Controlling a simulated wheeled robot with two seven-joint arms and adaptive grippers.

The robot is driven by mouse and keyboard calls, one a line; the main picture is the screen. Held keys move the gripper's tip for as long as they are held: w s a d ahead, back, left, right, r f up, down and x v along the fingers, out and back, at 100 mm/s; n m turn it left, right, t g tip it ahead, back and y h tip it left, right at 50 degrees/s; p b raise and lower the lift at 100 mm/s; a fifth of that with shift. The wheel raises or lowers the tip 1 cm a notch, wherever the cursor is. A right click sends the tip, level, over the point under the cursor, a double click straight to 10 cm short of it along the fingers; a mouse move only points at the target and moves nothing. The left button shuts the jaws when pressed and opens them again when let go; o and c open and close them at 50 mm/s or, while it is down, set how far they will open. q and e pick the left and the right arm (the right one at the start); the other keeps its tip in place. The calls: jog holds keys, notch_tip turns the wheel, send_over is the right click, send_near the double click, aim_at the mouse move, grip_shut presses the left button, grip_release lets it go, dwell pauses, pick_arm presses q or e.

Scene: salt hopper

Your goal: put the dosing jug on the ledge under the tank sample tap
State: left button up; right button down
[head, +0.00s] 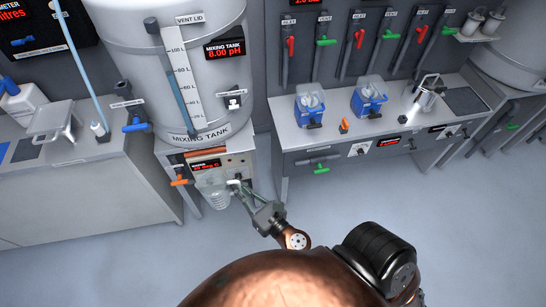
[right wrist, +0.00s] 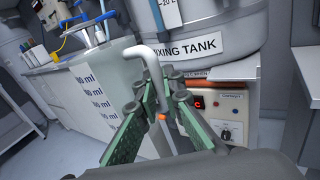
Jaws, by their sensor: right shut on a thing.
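The clear dosing jug (head: 215,192) is upright in front of the mixing tank's stand. In the right wrist view the jug (right wrist: 92,88) shows ml marks and a grey handle (right wrist: 151,57). My right gripper (head: 240,187) is shut on this handle, its green fingers (right wrist: 160,100) on either side. The mixing tank (head: 180,70) stands behind. An orange-handled tap (head: 180,181) is left of the jug, and a blue-handled tap (head: 136,124) is higher up beside the tank. Their small labels are unreadable, and I cannot tell the sample tap or its ledge for sure. My left gripper is not in view.
A control panel (head: 228,164) with a red display is behind the jug. A left counter (head: 95,158) holds a scale (head: 57,119). A right bench (head: 310,135) holds blue containers (head: 369,98) and a metal pot (head: 430,91). The floor in front is clear.

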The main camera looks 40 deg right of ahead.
jog(key=w+d+f+m+h+b, duration=0.1)
jog(key=d+f+h+b, duration=0.15)
jog(key=d, duration=1.05)
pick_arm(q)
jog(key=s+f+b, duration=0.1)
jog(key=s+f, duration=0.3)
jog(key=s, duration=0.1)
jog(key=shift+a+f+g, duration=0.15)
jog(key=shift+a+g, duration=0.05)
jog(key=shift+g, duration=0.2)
pick_arm(e)
jog(key=w+d+f, duration=0.1)
jog(key=w+d, duration=0.3)
jog(key=w, duration=0.4)
jog(key=w+d+f, duration=0.2)
jog(key=w+d, duration=0.3)
jog(key=w, duration=0.3)
jog(key=shift+w+d, duration=0.15)
